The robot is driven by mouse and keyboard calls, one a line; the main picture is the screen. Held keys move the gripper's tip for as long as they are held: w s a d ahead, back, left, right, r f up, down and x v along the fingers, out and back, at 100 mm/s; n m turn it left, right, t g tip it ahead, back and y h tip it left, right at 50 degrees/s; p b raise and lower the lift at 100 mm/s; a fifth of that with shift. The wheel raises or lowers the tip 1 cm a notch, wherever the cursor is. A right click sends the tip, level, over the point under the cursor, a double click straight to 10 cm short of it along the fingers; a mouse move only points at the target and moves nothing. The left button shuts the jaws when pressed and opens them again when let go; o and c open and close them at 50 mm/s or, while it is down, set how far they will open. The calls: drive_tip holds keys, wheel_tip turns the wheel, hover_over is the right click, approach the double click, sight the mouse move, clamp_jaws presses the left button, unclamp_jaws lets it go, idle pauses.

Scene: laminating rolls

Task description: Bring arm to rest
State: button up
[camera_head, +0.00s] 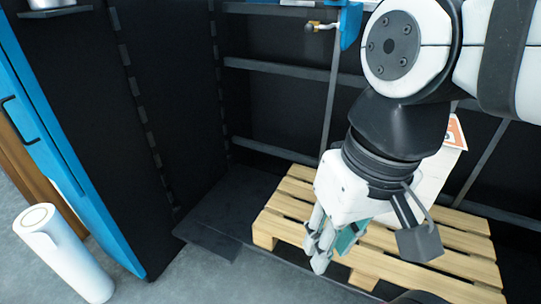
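My gripper (318,245) hangs from my white and black arm in the right half of the view, fingers pointing down. It is in front of and above a wooden pallet (285,205). The fingers show side-on and seem close together; I cannot tell how far apart they are. A small teal part shows beside the fingers, and I see no roll held there. My arm hides part of the pallet and the wall behind it.
A white roll-like cylinder (68,262) stands upright at the lower left, beside a blue panel (75,170). A dark panel stands left of the pallet. Dark horizontal rails and a blue bracket (350,25) are behind my arm. Grey floor (205,280) shows bare in front.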

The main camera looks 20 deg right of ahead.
drive_tip(key=s, duration=0.1)
drive_tip(key=s+d+n+h, duration=0.1)
drive_tip(key=s, duration=0.1)
drive_tip(key=shift+s+d+g, duration=0.2)
drive_tip(key=shift+s+g, duration=0.05)
drive_tip(key=shift+g, duration=0.05)
idle(0.5)
wheel_tip(320, 180, up, 26)
drive_tip(key=t+p, duration=0.3)
drive_tip(key=p, duration=2.1)
drive_tip(key=shift+d+t, duration=0.15)
drive_tip(key=shift+t, duration=0.25)
drive_tip(key=shift+d, duration=0.1)
